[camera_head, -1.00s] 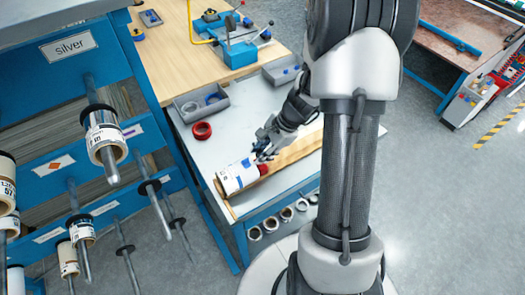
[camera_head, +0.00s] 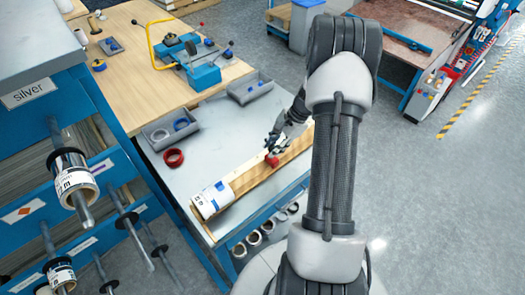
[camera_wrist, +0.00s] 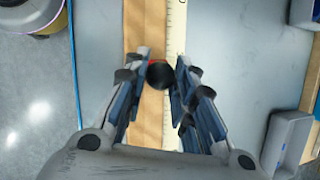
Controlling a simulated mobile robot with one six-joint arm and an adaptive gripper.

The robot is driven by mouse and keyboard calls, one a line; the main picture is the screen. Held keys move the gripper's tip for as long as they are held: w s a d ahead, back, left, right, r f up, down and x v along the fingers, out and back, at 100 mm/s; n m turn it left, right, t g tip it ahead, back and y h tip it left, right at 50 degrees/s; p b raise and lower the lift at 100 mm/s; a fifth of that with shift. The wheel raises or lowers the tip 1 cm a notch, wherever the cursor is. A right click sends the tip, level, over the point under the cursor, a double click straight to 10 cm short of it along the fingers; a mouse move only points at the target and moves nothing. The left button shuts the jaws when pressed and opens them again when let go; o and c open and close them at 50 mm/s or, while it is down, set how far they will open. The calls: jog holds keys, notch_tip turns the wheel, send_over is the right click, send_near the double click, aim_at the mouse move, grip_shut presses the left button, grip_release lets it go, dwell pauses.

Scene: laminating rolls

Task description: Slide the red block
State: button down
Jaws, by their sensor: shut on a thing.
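The red block (camera_head: 272,160) sits on a long wooden rail with a pale ruler strip (camera_head: 243,174) on the grey bench. My gripper (camera_head: 273,148) is at the block, shut on its black knob. In the wrist view the dark round knob (camera_wrist: 159,75) lies between my fingers, with only a sliver of the red block (camera_wrist: 151,62) showing beside it. The ruler strip (camera_wrist: 176,30) runs beneath. A white roll with blue print (camera_head: 212,198) lies at the rail's near left end, apart from the block.
A red ring (camera_head: 173,157) and a grey bin (camera_head: 170,130) with a blue ring lie left of the rail. Another grey bin (camera_head: 250,88) stands behind. A rack with film rolls (camera_head: 73,180) is at the left. Several rolls hang under the bench's front edge.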

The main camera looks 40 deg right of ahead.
jog(key=shift+d, duration=1.15)
jog(key=c, duration=1.3)
grip_release()
jog(key=shift+a, duration=0.1)
jog(key=v, duration=1.2)
